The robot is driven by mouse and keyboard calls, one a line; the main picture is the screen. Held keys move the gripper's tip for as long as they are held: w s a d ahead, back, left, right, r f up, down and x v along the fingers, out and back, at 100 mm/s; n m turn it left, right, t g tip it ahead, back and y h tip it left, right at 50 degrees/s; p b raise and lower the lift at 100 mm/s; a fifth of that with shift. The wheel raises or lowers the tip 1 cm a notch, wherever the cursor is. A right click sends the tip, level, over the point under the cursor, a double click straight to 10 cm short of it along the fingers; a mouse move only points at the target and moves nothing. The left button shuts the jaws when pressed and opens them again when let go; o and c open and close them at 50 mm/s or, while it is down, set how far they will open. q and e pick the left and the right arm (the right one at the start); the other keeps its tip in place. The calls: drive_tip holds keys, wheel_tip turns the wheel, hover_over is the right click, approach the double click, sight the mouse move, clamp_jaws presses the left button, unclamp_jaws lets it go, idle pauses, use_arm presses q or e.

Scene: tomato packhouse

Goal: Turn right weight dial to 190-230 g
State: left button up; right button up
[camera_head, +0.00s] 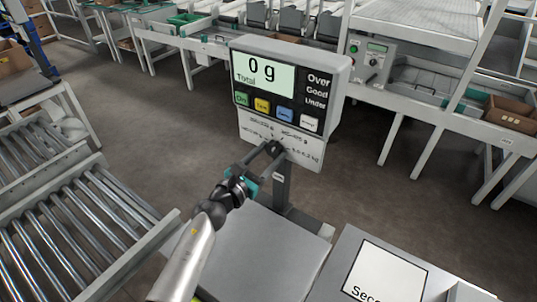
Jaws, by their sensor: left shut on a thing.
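A weighing scale display (290,85) stands in the middle, reading "0 g Total" on its pale green screen. Below its coloured buttons is a light label plate (306,152) with small printed weight ranges that are hard to read. The dark weight dial (276,147) sits on this plate. My left gripper (266,156) reaches up from below and is shut on the dial, hiding part of it and its pointer. Which range the dial points to cannot be told. My right gripper is out of view.
The scale's grey platform (262,262) lies below the display, beside my left arm. Roller conveyors (75,225) are at left. A table with a white sign (385,275) is at lower right. Another small control box (371,62) and a cardboard box (510,115) are behind.

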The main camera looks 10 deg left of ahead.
use_arm(q)
clamp_jaws()
drive_tip(key=shift+n, duration=0.4)
drive_tip(key=n, duration=0.3)
drive_tip(key=shift+p, duration=0.35)
drive_tip(key=n, duration=0.4)
drive_tip(key=shift+p, duration=0.4)
drive_tip(key=n+p, duration=0.1)
drive_tip(key=n, duration=0.5)
drive_tip(key=shift+d, duration=0.1)
drive_tip(key=n+p, duration=0.1)
drive_tip(key=n, duration=0.4)
drive_tip(key=shift+n+p, duration=0.35)
drive_tip(key=shift+n, duration=0.35)
drive_tip(key=o, duration=0.9)
unclamp_jaws()
drive_tip(key=shift+r, duration=0.1)
drive_tip(key=shift+c, duration=0.2)
